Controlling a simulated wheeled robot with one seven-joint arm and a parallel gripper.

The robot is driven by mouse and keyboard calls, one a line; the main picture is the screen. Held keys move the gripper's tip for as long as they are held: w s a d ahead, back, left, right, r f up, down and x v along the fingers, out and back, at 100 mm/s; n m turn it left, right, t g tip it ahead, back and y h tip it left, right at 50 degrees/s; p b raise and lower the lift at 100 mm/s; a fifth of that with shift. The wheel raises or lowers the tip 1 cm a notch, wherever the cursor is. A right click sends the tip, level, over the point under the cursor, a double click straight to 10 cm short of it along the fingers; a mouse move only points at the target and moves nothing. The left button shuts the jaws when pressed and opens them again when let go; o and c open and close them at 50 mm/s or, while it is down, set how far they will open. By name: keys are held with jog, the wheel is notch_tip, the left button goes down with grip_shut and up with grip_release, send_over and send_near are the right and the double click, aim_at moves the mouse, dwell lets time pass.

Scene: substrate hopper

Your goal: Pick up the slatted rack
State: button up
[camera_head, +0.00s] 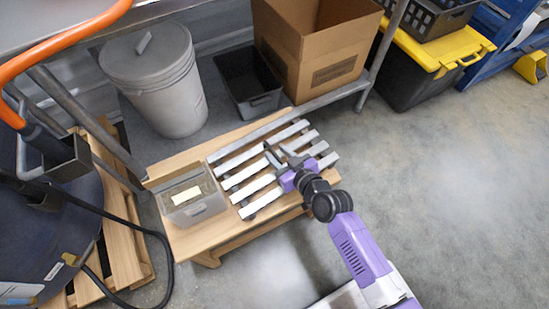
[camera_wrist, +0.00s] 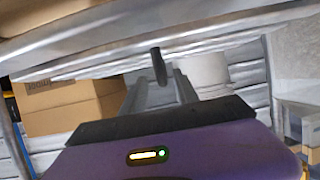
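The slatted rack (camera_head: 257,184) has several pale grey slats on darker cross-bars. It lies flat on a low wooden platform (camera_head: 184,243). My gripper (camera_head: 280,154) is over the right half of the rack in the head view, with its two dark fingers spread apart. It hides part of the middle slats. I cannot tell whether the fingers touch a slat.
A clear bin (camera_head: 203,207) with a pale label stands on the platform, left of the rack. Behind are a grey lidded bucket (camera_head: 168,92), a black tub (camera_head: 257,100) and a cardboard box (camera_head: 328,72). A metal frame rail runs behind the rack. Floor at right is clear.

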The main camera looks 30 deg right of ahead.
aim_at(268, 146)
jog(key=x, duration=0.5)
jog(key=shift+w+a+r, duration=0.15)
jog(key=shift+a+r, duration=0.05)
jog(key=shift+a, duration=0.05)
grip_shut()
dwell(1.1)
jog(key=shift+r, duration=0.2)
